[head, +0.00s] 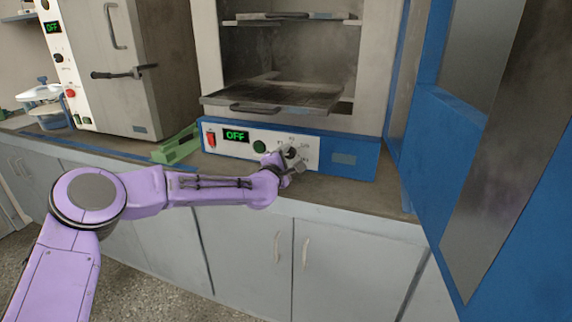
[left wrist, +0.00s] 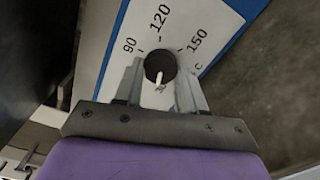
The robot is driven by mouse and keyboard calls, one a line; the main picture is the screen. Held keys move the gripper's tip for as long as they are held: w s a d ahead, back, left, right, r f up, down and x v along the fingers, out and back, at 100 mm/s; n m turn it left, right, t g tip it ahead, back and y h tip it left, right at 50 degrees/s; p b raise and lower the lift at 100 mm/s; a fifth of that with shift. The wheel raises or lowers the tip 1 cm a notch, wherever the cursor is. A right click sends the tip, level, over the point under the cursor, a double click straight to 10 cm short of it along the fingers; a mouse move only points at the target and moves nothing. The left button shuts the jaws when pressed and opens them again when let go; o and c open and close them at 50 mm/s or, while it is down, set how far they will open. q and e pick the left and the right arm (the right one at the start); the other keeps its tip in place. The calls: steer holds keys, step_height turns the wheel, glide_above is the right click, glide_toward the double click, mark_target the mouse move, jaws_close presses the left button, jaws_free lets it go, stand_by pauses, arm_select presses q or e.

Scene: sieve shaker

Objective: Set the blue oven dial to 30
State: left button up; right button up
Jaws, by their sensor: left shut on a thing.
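The blue oven (head: 350,160) stands on the counter with its door open. The dark dial (head: 290,152) is at the panel's right, partly covered by my left gripper (head: 292,161). In the left wrist view the dial (left wrist: 160,66) sits between the two fingers of my left gripper (left wrist: 162,80), which is shut on it. Marks 90, 120 and 150 show around it. The white pointer points down in this view, toward the partly hidden 30. My right gripper is not in view.
The open blue door (head: 490,150) fills the right side. A shelf (head: 275,97) sticks out above the panel. A green object (head: 178,147) lies on the counter at left, near another closed oven (head: 125,75). Grey cabinets (head: 250,245) are below.

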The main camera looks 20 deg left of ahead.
arm_select(q)
steer(key=shift+f+n+b, duration=0.15)
steer(key=shift+n+b, duration=0.65)
steer(key=shift+n, duration=0.3)
steer(key=o, duration=1)
steer(key=shift+d, duration=0.1)
steer(key=shift+o, duration=0.2)
steer(key=s, duration=1)
steer(key=shift+s+a+b, duration=0.2)
steer(key=shift+s+b, duration=0.05)
steer(key=shift+b, duration=0.05)
